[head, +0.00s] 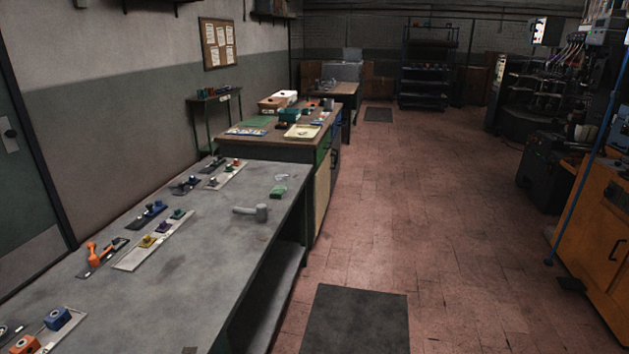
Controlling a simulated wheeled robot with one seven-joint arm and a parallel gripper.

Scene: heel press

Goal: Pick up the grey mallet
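A grey mallet (261,212) lies on its side on the grey workbench (190,268), near the bench's right edge. Its head is at the right and its handle points left. My gripper is not in view, and nothing is seen touching the mallet.
A green block (278,192) lies just behind the mallet. Strips with small coloured fixtures (154,240) and an orange tool (103,252) lie along the bench's left side. A wooden bench (280,132) stands beyond. The tiled floor (440,220) to the right is open, with a dark mat (356,320) beside the bench.

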